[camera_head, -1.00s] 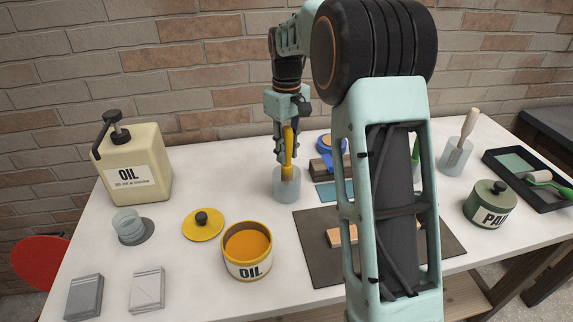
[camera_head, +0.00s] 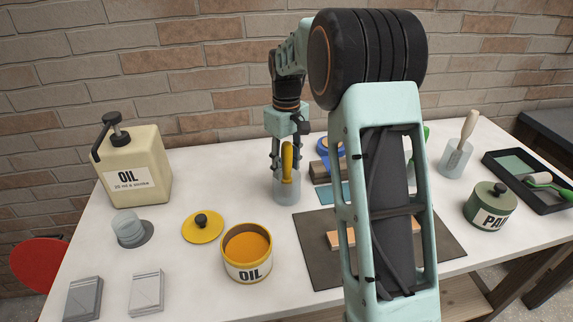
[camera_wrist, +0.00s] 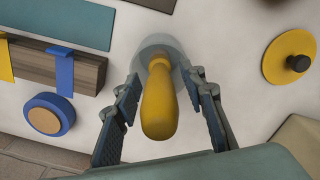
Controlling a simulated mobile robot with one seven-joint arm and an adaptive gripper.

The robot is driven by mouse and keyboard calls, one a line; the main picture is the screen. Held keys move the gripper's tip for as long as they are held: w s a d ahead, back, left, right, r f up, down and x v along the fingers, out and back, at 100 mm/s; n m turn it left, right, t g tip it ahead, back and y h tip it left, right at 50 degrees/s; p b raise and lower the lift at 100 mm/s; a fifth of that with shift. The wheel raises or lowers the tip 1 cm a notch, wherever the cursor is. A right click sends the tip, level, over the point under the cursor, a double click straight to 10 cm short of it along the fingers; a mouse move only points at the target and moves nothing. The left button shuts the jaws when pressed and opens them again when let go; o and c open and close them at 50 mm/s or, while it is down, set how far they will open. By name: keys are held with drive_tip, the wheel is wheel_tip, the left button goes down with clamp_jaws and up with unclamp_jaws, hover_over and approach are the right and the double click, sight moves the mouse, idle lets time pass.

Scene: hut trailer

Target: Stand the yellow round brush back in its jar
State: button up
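The yellow round brush (camera_head: 288,160) stands in a clear jar (camera_head: 286,188), its yellow handle pointing up and its lower part inside the jar. In the wrist view the yellow handle (camera_wrist: 158,100) shows between my fingers, with the jar's round rim (camera_wrist: 150,54) beyond it. My gripper (camera_head: 286,150) is above the jar with its fingers on either side of the handle. In the wrist view my gripper (camera_wrist: 163,112) is open, with gaps between both finger pads and the handle. The brush's bristles are not clearly visible.
A yellow oil tin (camera_head: 247,252) and its yellow lid (camera_head: 202,227) are left of the dark mat (camera_head: 310,265). A second jar (camera_head: 455,160) with a pale-handled tool stands right. A blue tape roll (camera_wrist: 48,115) and wooden block (camera_wrist: 60,68) lie near the jar.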

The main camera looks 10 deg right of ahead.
wheel_tip(320, 180, up, 12)
drive_tip(key=shift+r+p, duration=0.2)
drive_tip(key=shift+p, duration=0.25)
